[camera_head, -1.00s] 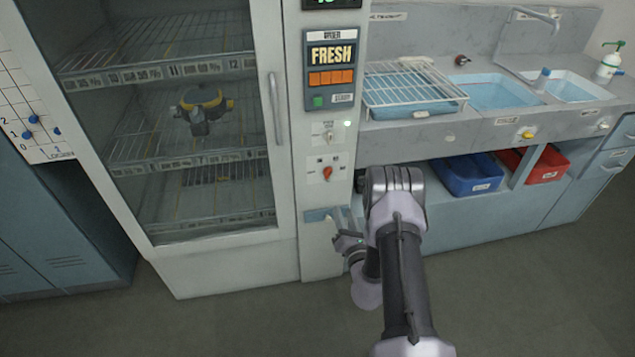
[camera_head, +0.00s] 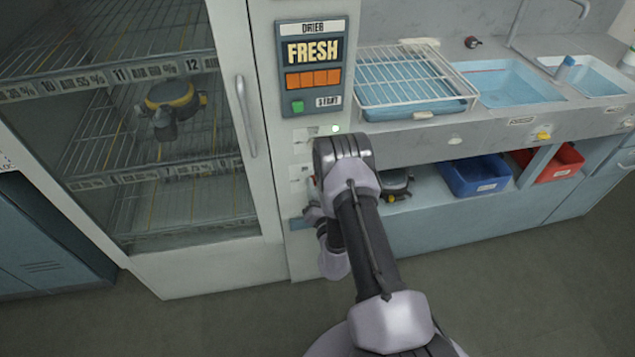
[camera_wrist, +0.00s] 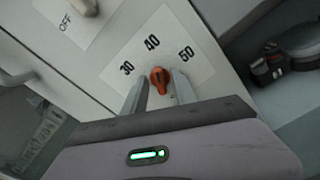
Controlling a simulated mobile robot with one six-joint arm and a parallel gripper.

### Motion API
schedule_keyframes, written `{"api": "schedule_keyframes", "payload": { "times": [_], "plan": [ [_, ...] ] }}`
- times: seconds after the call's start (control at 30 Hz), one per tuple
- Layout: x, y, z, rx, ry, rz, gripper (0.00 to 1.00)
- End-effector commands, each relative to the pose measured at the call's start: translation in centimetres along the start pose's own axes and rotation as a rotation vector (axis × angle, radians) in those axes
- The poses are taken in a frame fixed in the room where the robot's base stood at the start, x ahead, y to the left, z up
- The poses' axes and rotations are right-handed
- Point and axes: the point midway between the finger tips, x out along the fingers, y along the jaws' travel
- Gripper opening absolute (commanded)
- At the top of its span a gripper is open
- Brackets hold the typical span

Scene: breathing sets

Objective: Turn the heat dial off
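In the wrist view an orange dial (camera_wrist: 160,77) sits on a white plate marked 30, 40 and 50. I cannot tell exactly which way it points. My gripper (camera_wrist: 160,84) is open, with one finger on each side of the dial's lower part. I cannot tell whether the fingers touch it. In the head view my arm hides most of the control panel, including the dial.
The drier's glass door has a vertical handle (camera_head: 246,115) left of the panel. A drier display (camera_head: 312,68) is above. On the right are a wire rack (camera_head: 415,78), a sink (camera_head: 515,85), and a blue bin (camera_head: 474,174) and red bin (camera_head: 560,162) below the counter.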

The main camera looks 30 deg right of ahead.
Motion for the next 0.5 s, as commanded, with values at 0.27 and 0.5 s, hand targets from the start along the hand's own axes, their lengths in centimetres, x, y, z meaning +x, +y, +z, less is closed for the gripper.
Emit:
{"api": "schedule_keyframes", "payload": {
  "times": [0.27, 0.5],
  "plan": [
    [0.01, 0.0, 0.01, 0.0, 0.0, 0.0, 0.02],
    [0.02, 0.01, 0.02, -0.001, 0.0, 0.001, 0.0]
  ]
}}
